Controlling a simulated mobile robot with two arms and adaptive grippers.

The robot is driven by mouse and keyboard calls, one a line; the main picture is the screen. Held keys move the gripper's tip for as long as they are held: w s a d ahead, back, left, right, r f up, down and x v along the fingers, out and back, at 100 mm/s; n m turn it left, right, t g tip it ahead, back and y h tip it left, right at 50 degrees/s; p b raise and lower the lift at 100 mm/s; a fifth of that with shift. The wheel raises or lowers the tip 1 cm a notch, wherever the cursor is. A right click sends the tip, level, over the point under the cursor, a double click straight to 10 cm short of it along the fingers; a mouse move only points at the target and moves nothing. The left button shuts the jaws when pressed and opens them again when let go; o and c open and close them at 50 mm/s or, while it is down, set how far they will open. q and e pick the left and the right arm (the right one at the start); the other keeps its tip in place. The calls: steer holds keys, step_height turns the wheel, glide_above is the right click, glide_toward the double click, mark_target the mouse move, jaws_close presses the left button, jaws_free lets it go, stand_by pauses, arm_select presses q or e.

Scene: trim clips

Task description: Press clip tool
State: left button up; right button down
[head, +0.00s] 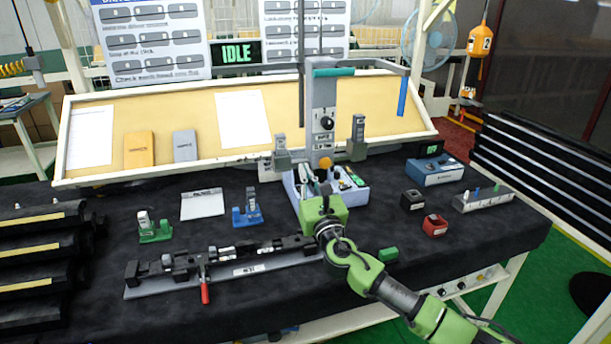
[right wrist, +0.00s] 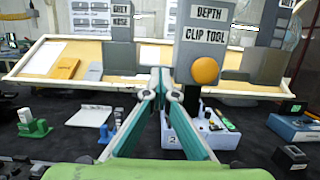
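The clip tool is a grey upright unit labelled "DEPTH CLIP TOOL" in the right wrist view (right wrist: 214,28). A round orange button (right wrist: 205,71) sits on its front; it also shows in the head view (head: 325,162). My right gripper (head: 316,177) is in front of the unit, over the pale tray. In the right wrist view its two fingertips (right wrist: 161,78) meet, with nothing seen between them. The orange button lies to the right of the fingertips and apart from them in that view. My left gripper is not in view.
A pale tray (head: 356,198) with small tools stands below the gripper. A clamp rail (head: 245,268) with a red handle lies at front left. Green (head: 155,236) and blue (head: 246,216) holders stand left. A sign reads IDLE (head: 236,53). Small bins (head: 434,228) stand right.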

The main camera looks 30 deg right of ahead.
steer(key=shift+r+p, duration=1.35)
steer(key=shift+r, duration=0.9)
steer(key=shift+f, duration=0.1)
